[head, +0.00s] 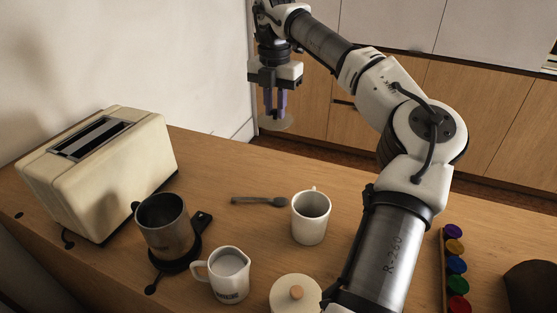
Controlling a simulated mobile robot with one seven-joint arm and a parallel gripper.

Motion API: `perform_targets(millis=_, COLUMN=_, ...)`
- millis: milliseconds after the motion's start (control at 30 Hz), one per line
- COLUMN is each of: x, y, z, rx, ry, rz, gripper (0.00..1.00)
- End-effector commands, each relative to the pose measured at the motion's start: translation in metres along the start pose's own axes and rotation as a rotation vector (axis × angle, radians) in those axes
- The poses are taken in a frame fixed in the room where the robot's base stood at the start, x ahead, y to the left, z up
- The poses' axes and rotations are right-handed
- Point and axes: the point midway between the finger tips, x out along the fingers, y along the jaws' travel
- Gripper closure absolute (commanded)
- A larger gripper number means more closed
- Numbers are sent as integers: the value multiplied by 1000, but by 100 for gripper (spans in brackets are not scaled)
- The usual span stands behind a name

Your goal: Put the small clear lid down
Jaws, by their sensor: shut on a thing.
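The small clear lid (275,123) is a pale, see-through disc at the upper middle of the head view. My gripper (275,108) points down with its purple fingers shut on the lid from above. The lid hangs level or nearly so, in front of the wooden cabinet fronts and near the far edge of the counter (220,165) in the picture. I cannot tell its exact height or whether it is over the counter. The fingers hide part of its top.
A cream toaster (100,175) stands at left, beside a dark metal cup (165,232). A spoon (258,201), a white mug (311,217), a white jug (228,275) and a lidded pot (296,295) are mid-counter. Coloured capsules (455,265) stand right. The far counter strip is clear.

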Motion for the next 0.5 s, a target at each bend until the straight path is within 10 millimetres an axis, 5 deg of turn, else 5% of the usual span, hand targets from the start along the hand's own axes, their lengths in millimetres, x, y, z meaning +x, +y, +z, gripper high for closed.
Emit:
perform_targets(millis=300, x=80, y=0, z=-1, rx=-1, ry=3, rz=1, gripper=100)
perform_targets(millis=500, x=103, y=0, z=0, rx=0, ry=1, rz=2, gripper=100)
